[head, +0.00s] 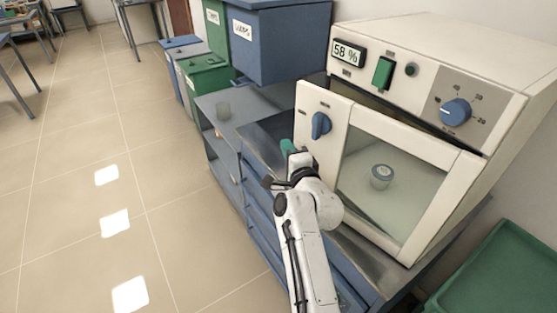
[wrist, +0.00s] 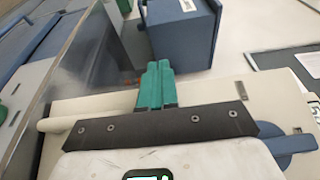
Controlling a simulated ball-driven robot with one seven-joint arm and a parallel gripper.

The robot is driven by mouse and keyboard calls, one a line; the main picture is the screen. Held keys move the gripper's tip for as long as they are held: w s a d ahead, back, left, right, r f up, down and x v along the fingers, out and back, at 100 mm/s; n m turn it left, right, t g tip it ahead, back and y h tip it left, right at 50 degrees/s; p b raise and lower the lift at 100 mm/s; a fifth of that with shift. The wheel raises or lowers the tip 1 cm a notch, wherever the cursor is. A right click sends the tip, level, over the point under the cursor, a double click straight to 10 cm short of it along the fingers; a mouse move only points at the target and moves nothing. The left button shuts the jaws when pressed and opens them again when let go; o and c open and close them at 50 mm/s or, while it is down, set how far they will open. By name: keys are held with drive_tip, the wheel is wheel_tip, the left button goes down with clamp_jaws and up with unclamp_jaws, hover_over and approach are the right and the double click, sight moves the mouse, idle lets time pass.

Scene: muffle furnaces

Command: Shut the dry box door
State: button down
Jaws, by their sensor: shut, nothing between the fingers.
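The dry box (head: 440,75) is a cream cabinet with a "58 %" display on the steel-topped bench at right. Its door (head: 325,150) has a cream frame, a large window and a blue handle (head: 320,125) at its left. A dark wedge shows between door and cabinet along the top, wider at left, so the door looks slightly ajar. My gripper (head: 288,147) is at the door's left edge, its teal fingers shut and empty. In the wrist view the fingers (wrist: 155,85) are together, with the blue handle (wrist: 290,145) at right. I cannot tell if they touch the door.
A lidded jar (head: 381,176) shows through the window. A green tray (head: 500,275) is at lower right. The tiled floor (head: 110,170) at left is clear.

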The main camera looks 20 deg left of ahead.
drive_tip(key=shift+m+t+h, duration=0.6)
drive_tip(key=shift+m+h, duration=0.1)
drive_tip(key=shift+h, duration=0.2)
drive_tip(key=w+d+b, duration=0.1)
drive_tip(key=w, duration=0.1)
drive_tip(key=w+d+b, duration=0.1)
drive_tip(key=w, duration=0.1)
drive_tip(key=w+d+b, duration=0.1)
drive_tip(key=w, duration=0.1)
drive_tip(key=shift+w+d+f, duration=0.1)
drive_tip(key=shift+w, duration=0.05)
drive_tip(key=shift+w+d+b, duration=0.35)
drive_tip(key=shift+w+b, duration=0.05)
drive_tip(key=shift+w, duration=0.2)
drive_tip(key=shift+w+d+b, duration=0.35)
drive_tip(key=shift+w+b, duration=0.05)
drive_tip(key=shift+w, duration=0.2)
drive_tip(key=shift+s, duration=0.1)
